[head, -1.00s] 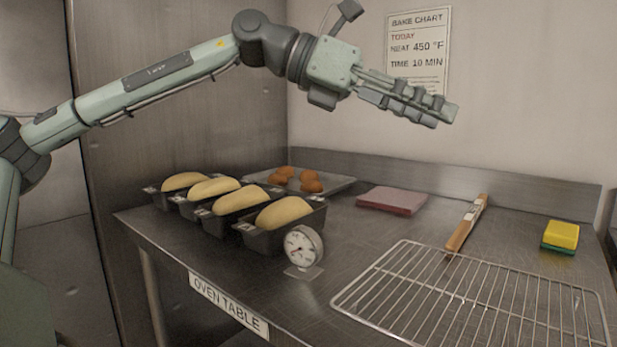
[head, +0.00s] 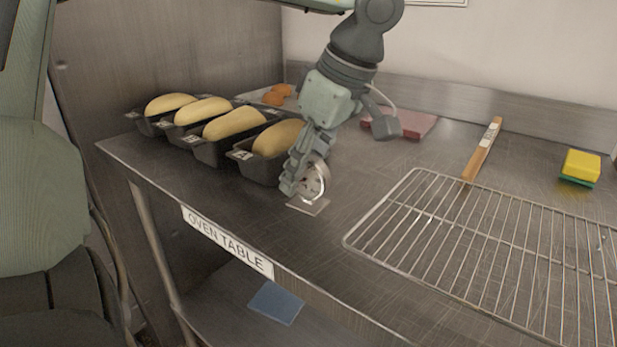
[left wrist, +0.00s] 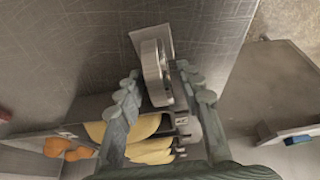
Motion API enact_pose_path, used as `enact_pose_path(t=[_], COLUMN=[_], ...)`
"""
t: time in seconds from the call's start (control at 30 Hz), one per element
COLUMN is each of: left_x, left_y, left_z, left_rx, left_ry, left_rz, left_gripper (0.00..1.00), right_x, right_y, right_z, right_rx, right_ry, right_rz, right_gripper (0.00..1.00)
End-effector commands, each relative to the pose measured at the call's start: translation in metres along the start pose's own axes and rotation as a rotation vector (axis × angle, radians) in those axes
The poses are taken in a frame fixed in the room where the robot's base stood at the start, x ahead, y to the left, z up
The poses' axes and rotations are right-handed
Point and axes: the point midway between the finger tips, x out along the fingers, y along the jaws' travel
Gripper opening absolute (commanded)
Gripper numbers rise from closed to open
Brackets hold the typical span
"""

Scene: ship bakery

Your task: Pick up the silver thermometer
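The silver thermometer (head: 314,184), a round dial on a flat square foot, stands upright on the oven table (head: 330,238) near its front edge, just in front of the loaf pan marked A. My left gripper (head: 304,180) points down at it, and its near finger covers part of the dial. In the left wrist view the thermometer (left wrist: 155,72) sits between the two spread fingers of the gripper (left wrist: 160,82), with a gap visible on the left; contact on the right is unclear. My right gripper is out of view.
Several black loaf pans with pale loaves (head: 234,123) stand left of the thermometer. A wire rack (head: 420,177) lies to its right. Behind are a folded red cloth (head: 415,124), a wooden-handled tool (head: 483,148) and a yellow-green sponge (head: 580,165).

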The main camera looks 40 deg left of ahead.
Motion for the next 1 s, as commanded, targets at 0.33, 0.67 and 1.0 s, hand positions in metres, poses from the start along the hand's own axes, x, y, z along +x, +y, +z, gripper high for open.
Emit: enact_pose_path(t=[0.33,0.67,1.0], left_x=[0.016,0.0157,0.0154], left_y=[-0.0001,-0.0001,-0.0001], left_z=[0.0,0.0001,0.0001], left_rx=[-0.002,-0.002,-0.002], left_ry=[-0.001,-0.001,-0.001], left_rz=[0.001,0.001,0.001], left_gripper=[0.37,0.02,0.0], right_x=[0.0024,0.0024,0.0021], right_y=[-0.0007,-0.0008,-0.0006], right_z=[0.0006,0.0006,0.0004], right_rx=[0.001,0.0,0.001], right_ry=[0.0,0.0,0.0], right_rz=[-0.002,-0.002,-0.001], right_gripper=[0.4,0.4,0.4])
